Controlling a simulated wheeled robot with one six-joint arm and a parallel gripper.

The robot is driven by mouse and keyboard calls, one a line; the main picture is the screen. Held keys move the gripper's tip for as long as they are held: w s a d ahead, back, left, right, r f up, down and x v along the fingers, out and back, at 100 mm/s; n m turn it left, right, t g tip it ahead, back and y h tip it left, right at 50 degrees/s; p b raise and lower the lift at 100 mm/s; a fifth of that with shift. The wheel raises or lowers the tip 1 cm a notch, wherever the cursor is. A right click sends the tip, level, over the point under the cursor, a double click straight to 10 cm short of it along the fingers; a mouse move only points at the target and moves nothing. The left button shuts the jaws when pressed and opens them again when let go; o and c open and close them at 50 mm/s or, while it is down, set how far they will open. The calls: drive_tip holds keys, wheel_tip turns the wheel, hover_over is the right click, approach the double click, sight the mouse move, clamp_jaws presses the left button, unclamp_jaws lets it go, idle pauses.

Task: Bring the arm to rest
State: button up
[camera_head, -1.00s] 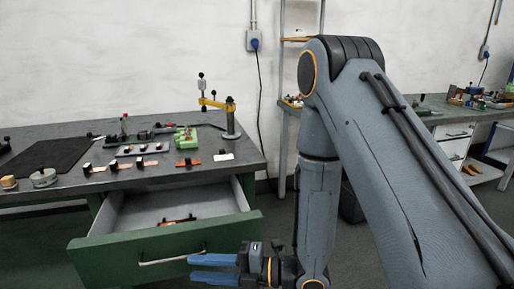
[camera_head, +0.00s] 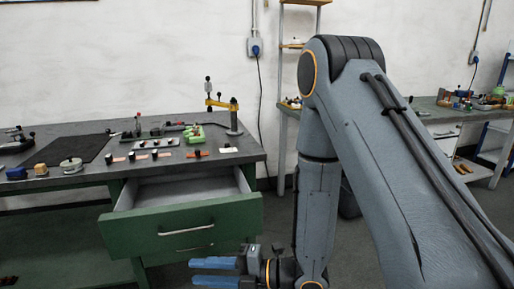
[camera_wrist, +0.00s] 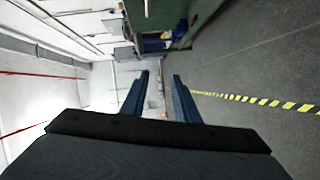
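My arm is folded in the right half of the head view, with its forearm hanging down. My gripper (camera_head: 214,272) points left, low in front of the green drawer front, with its two blue fingers one above the other. In the wrist view my gripper (camera_wrist: 161,95) shows the fingers apart with nothing between them. The fingers touch nothing that I can see.
A green workbench (camera_head: 240,150) stands at the left with its drawer (camera_head: 185,228) pulled open. Small tools and copper pieces lie on its top. A second bench (camera_head: 440,117) stands at the back right. Open floor with a yellow-black stripe (camera_wrist: 262,101) shows in the wrist view.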

drive_tip(key=w+d+m+t+h+p, duration=0.2)
drive_tip(key=w+d+m+t+h, duration=0.2)
drive_tip(key=w+d+m+h, duration=0.4)
drive_tip(key=w+d+r+m+h+p, duration=0.1)
drive_tip(key=d+m+h, duration=0.1)
drive_tip(key=d+m, duration=0.35)
drive_tip(key=w+d+r+m+h+p, duration=0.1)
drive_tip(key=d+r+m+h, duration=0.1)
drive_tip(key=d, duration=0.6)
drive_tip(key=s+d+r+m+h, duration=0.3)
drive_tip(key=s+d+m, duration=0.1)
drive_tip(key=d+m, duration=0.25)
drive_tip(key=s+d+r+m+g+p, duration=0.1)
drive_tip(key=s+d+r+m+g, duration=0.1)
drive_tip(key=s+m, duration=0.3)
drive_tip(key=s+d+r+m+g+h+p, duration=0.1)
drive_tip(key=s+r+m+g, duration=0.3)
drive_tip(key=s, duration=0.6)
drive_tip(key=shift+d+r+m+p, duration=0.2)
drive_tip(key=shift+d+m+p, duration=0.2)
drive_tip(key=shift+d+m, duration=0.2)
drive_tip(key=shift+s, duration=0.15)
